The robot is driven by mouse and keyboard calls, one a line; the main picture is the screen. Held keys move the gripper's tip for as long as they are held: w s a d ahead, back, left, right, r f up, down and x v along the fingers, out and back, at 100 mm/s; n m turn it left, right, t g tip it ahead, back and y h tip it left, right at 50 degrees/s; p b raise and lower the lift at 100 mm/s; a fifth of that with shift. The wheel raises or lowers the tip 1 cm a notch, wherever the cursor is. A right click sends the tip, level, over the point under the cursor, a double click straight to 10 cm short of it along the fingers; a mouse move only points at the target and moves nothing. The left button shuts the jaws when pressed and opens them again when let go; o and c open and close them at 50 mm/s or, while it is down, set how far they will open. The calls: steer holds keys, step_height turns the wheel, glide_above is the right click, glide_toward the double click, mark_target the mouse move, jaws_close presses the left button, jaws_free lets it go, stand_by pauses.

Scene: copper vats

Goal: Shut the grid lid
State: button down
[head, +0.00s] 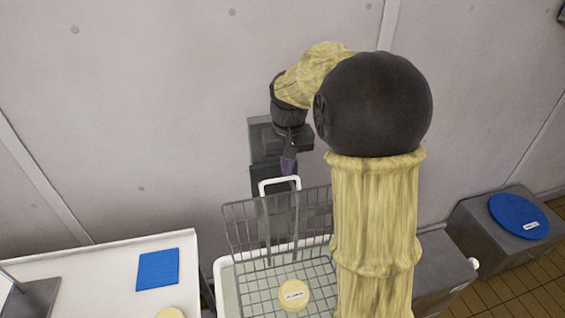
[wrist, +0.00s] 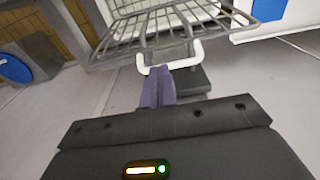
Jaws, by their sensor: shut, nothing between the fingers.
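The grid lid (head: 252,220) is a grey wire mesh standing raised, nearly upright, at the back of a white-rimmed tub (head: 226,290). Its white handle (head: 280,182) is at the lid's top edge. In the wrist view the lid (wrist: 160,27) is at the top, with the handle (wrist: 190,60) below it. My gripper (head: 288,162) is just above the handle in the head view. Its purple fingers (wrist: 157,80) are shut together and empty, and overlap the handle's left part in the wrist view. I cannot tell whether they touch it.
A round cream labelled disc (head: 294,295) shows in the tub area. A white counter with a blue square (head: 158,269) stands at left. A grey box with a blue disc (head: 518,215) is at right. A grey wall stands behind. My arm hides the tub's right side.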

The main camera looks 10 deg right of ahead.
steer(key=w+r+p, duration=0.1)
steer(key=w+r, duration=0.3)
steer(key=r, duration=0.1)
steer(key=shift+g, duration=0.3)
steer(key=shift+a, duration=0.1)
step_height(320, 180, down, 10)
steer(key=p, duration=0.3)
steer(key=shift+b, duration=0.35)
